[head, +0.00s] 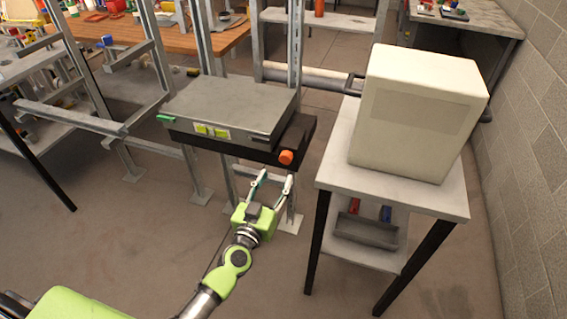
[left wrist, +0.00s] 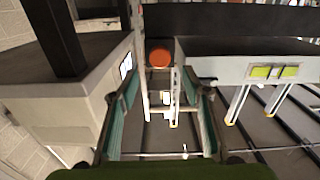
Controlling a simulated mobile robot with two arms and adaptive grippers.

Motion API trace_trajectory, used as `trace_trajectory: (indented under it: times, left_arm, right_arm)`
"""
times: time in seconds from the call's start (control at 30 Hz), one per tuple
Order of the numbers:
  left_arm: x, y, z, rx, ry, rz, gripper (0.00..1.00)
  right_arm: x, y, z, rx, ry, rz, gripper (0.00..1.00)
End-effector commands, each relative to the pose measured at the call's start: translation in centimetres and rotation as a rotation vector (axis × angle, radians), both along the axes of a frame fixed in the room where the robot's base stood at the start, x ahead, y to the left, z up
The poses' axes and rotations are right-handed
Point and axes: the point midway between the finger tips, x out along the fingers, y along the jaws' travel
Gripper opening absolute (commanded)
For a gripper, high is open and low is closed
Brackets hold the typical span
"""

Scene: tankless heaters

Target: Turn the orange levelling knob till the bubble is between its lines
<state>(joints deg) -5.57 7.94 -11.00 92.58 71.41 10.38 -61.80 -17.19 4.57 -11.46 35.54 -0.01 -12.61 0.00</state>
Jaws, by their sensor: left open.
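The orange levelling knob (head: 286,157) is on the front right corner of a grey flat-topped unit (head: 230,108) held on a metal frame. Yellow-green level windows (head: 211,131) are on the unit's front face; the bubble is too small to make out. My left gripper (head: 276,176) is open and empty, its fingers pointing up just below and in front of the knob. In the left wrist view the knob (left wrist: 158,56) shows beyond the fingertips, between them and apart from both. The level windows (left wrist: 272,72) are to the right there. My right gripper is not in view.
A cream box (head: 414,115) stands on a small table (head: 452,204) close to the right of the unit. A grey tray (head: 366,231) is on its lower shelf. Metal uprights stand behind and below the unit. The floor in front is clear.

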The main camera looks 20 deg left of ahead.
Motion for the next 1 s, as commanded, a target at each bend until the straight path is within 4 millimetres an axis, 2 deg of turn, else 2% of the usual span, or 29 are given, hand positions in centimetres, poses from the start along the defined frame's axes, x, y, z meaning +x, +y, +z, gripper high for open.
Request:
trace_trajectory:
  times: [0.03, 0.2, 0.4, 0.57, 0.83, 0.97, 1.0]
  left_arm:
    - [1.2, -0.1, 0.0, 0.000, -0.003, 0.000, 0.44]
    - [4.6, -0.2, -0.1, -0.001, -0.001, -0.001, 0.44]
    - [7.1, -0.3, -0.1, 0.000, 0.000, 0.000, 0.44]
    - [7.9, -0.3, -0.1, 0.000, 0.001, 0.000, 0.44]
    - [7.9, -0.3, -0.1, 0.000, 0.002, 0.000, 0.44]
    - [7.9, -0.3, -0.1, 0.000, 0.002, 0.000, 0.10]
    - [7.9, -0.3, -0.1, 0.000, 0.001, 0.000, 0.06]
  right_arm:
    - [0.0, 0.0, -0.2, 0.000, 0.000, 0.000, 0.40]
    - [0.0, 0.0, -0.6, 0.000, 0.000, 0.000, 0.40]
    - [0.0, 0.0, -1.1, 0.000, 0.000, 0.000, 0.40]
    - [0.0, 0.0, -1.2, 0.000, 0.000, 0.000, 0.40]
    - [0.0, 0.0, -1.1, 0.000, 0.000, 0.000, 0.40]
    - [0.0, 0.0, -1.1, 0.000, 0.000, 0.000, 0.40]
    - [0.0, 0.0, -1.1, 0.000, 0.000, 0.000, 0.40]
